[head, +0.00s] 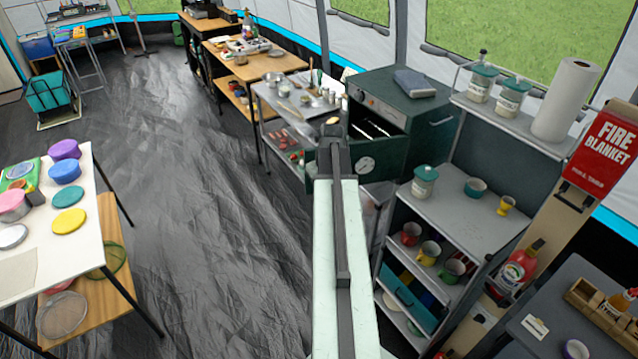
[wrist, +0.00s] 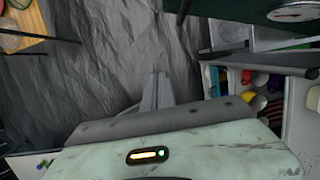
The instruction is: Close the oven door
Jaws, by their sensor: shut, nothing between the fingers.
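The dark green oven (head: 425,118) stands at the back right on the counter line in the head view. Its cavity is partly exposed, with wire racks showing inside. The oven door (head: 383,158), dark green with a round white dial, stands open in front of the cavity. My arm hides part of the door's left side. In the wrist view, a dark green panel with the dial, the door (wrist: 250,10), shows at the top right. My gripper (wrist: 161,78) is shut and empty over the floor, below and left of that panel, apart from it in the picture. The head view does not clearly show the fingers.
A grey shelf unit (head: 455,184) with mugs and jars stands right of the door, close to my arm. A metal table (head: 275,97) with utensils is left of the oven. A white table (head: 85,205) stands at left. Open dark floor (head: 200,190) lies between.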

